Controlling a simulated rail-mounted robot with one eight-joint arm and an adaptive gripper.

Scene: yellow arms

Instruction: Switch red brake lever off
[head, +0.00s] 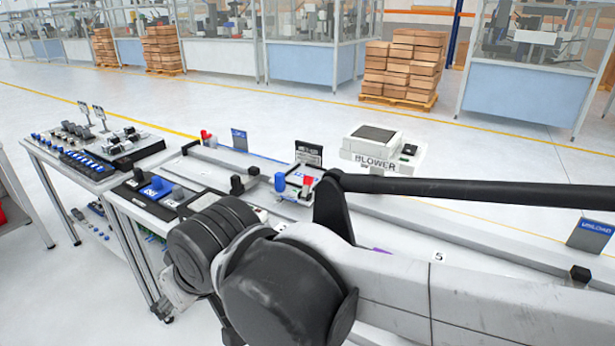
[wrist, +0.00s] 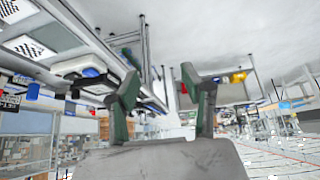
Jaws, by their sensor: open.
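My gripper (wrist: 160,82) is open in the wrist view, its two dark green fingers apart with nothing between them. In the head view my arm crosses the foreground and hides part of the bench; I cannot make out the fingers there. A small red part (head: 308,181) stands on a white and blue unit on the bench, just behind my arm. Another red piece (head: 206,135) stands at the bench's far left edge. I cannot tell for sure which of them is the brake lever, nor its position. No red lever is clear in the wrist view.
A panel with a blue button (head: 157,187) lies on the near left of the bench. A white box marked BLOWER (head: 375,150) stands behind. A second table (head: 90,180) with rows of switches stands at the left. Open floor (head: 260,105) lies beyond the bench.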

